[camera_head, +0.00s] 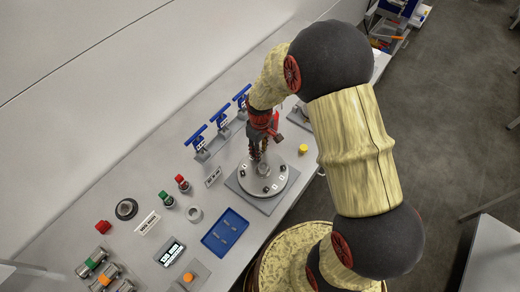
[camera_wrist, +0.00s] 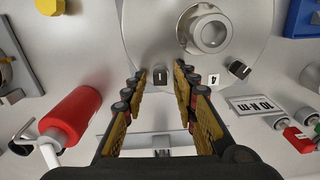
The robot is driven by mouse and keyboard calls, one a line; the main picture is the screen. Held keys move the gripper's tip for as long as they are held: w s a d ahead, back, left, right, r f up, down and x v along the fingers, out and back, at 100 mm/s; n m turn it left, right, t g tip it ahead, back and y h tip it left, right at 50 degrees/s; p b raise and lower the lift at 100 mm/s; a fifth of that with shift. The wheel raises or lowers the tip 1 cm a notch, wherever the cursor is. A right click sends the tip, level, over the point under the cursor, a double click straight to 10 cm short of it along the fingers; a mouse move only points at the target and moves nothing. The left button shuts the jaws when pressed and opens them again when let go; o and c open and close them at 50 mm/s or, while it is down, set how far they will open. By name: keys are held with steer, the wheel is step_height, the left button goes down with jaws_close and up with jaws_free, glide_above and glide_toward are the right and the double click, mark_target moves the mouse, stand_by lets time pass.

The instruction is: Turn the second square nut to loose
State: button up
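A round grey flange (camera_head: 248,188) sits on a square grey plate on the bench, with several small dark square nuts on its face and number labels beside them. In the wrist view the flange (camera_wrist: 140,25) fills the top, with a raised round hub (camera_wrist: 209,29). One dark nut (camera_wrist: 160,70) bears a mark like a 1 and appears between my fingertips. Another dark nut (camera_wrist: 240,69) is to the right, beside a label 4 (camera_wrist: 213,79). The second nut cannot be identified. My gripper (camera_wrist: 160,75) is open, pointing down over the flange (camera_head: 257,157); contact cannot be told.
A blue tray (camera_head: 226,233) is at the flange's lower left. Blue-handled valves (camera_head: 220,115) stand along the back wall. A yellow knob (camera_head: 303,149) is right of the flange. A red cylinder (camera_wrist: 72,114) is left of my fingers in the wrist view.

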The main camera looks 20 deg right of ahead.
steer(key=shift+r, duration=0.1)
step_height(320, 180, up, 12)
stand_by(0.7)
stand_by(0.5)
steer(key=s+r+m+t+b, duration=0.2)
steer(key=s+b, duration=0.4)
steer(key=s, duration=0.4)
steer(key=s+r+m+t+b, duration=0.3)
steer(key=s+r+b, duration=0.4)
steer(key=s, duration=0.3)
steer(key=shift+s+d+m+t, duration=0.2)
steer(key=shift+m+t, duration=0.1)
steer(key=shift+m, duration=0.2)
